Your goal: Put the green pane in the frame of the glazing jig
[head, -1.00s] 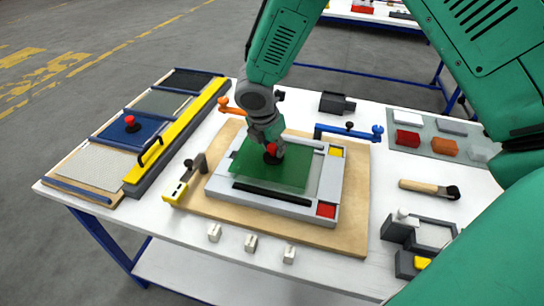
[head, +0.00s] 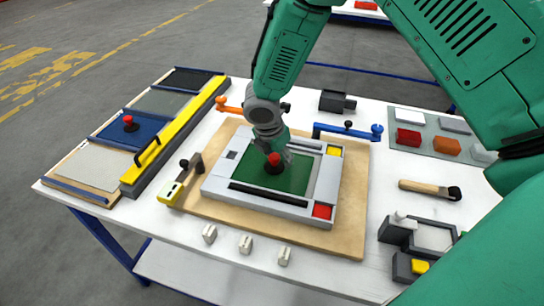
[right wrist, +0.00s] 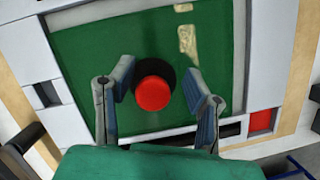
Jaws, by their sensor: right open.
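The green pane (head: 296,182) lies within the opening of the grey frame of the glazing jig (head: 327,190). Its edges run along the frame's inner edges in the right wrist view (right wrist: 140,45). Whether it lies fully flat cannot be told. A red knob (head: 273,159) on a dark round base stands on the pane; it also shows in the right wrist view (right wrist: 152,93). My right gripper (right wrist: 158,75) is open, with one finger on each side of the knob and visible gaps to it. In the head view my right gripper (head: 277,157) is just above the pane. My left gripper is not in view.
The jig sits on a wooden board (head: 352,205). A yellow bar (head: 170,133) and a rack of panels (head: 92,165) lie left. Orange (head: 230,108) and blue (head: 348,132) clamp arms stand behind. A brush (head: 430,189) and coloured blocks lie right, several small pale blocks in front.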

